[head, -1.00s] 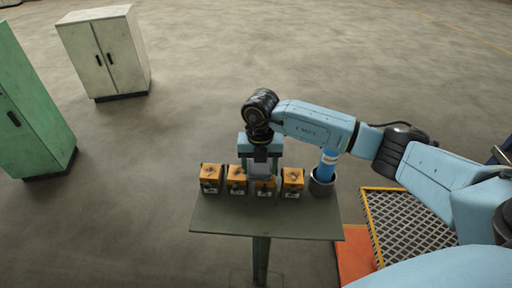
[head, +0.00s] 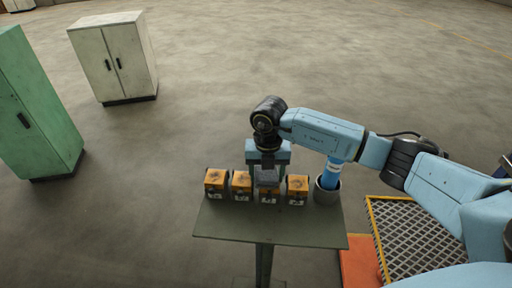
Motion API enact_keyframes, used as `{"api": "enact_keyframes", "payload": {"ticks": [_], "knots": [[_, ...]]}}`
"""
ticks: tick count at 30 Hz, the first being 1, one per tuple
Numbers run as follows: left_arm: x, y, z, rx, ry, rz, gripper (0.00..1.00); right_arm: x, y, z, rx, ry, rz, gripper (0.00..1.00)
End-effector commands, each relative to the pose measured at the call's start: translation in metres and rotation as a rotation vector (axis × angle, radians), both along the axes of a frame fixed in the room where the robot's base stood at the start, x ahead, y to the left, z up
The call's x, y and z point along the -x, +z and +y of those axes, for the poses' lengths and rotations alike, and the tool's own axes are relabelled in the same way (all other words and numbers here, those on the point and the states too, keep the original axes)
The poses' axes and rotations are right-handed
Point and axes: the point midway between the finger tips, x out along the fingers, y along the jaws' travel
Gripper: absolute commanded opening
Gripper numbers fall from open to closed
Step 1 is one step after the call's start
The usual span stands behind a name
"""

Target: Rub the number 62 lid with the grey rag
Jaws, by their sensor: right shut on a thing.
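Several orange boxes with dark-smudged lids and small number plates stand in a row on a small table (head: 225,226). The numbers are too small to read, so I cannot tell which is 62. The boxes are a leftmost one (head: 214,184), a second (head: 241,185), a third (head: 269,196) and a rightmost one (head: 297,189). My right gripper (head: 268,172) points down over the third box, shut on the grey rag (head: 267,178). The rag is at that box's lid and hides much of it; I cannot tell whether it touches. My left gripper is out of view.
A yellow-edged grating (head: 410,238) and an orange block (head: 360,262) lie right of the table. Green and white cabinets stand at left.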

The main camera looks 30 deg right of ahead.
Motion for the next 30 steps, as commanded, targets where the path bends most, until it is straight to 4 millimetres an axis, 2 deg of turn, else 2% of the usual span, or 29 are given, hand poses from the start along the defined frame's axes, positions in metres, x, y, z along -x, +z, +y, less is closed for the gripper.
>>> {"api": "enact_keyframes", "payload": {"ticks": [7,11,30], "knots": [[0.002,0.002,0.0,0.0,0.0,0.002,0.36,-0.001,0.001,0.015,-0.001,-0.008,0.0,0.4],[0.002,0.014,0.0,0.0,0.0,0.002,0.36,-0.001,0.026,0.014,0.0,-0.008,-0.003,0.4],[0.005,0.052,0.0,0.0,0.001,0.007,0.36,-0.002,0.08,0.017,0.0,-0.001,-0.001,0.4]]}}
